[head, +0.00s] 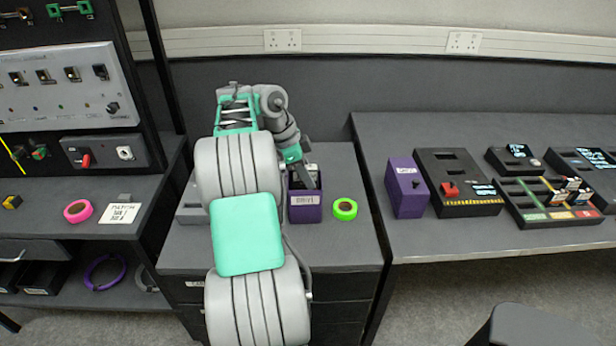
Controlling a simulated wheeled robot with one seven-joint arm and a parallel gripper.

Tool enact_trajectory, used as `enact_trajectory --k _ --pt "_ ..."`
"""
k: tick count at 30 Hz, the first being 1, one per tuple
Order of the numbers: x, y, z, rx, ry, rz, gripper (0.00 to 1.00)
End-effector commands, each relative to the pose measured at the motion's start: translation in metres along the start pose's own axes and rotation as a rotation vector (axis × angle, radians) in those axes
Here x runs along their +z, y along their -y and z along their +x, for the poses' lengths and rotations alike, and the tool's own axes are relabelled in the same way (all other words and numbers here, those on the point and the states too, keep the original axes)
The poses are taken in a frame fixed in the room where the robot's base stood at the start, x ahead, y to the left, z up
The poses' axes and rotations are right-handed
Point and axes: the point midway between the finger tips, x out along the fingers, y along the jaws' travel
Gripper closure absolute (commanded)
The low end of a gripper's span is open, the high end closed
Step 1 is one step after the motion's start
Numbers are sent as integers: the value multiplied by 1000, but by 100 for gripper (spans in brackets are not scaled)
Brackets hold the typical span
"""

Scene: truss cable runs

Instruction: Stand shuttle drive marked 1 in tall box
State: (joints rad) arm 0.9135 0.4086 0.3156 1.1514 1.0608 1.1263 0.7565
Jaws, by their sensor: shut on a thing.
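A tall purple box (305,208), open at the top with a white label on its front, stands on the dark middle bench. My gripper (305,180) points down into the mouth of this box, coming from the upper left. It is shut on the shuttle drive, which is mostly hidden by the box wall and the fingers. The number mark on the drive cannot be read from here. I cannot tell whether the drive touches the box floor.
A green tape roll (345,209) lies right of the box. A grey item (190,212) is partly behind my arm. On the right bench are a purple unit (406,188), a black panel (458,185) and a sorting tray (550,203). A pink roll (78,211) sits left.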

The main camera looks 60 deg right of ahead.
Motion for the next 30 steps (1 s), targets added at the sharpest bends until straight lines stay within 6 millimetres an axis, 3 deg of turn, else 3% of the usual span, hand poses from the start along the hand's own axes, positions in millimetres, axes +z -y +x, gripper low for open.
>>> enact_trajectory --k 30 --pt "10 0 24 -2 0 0 100"
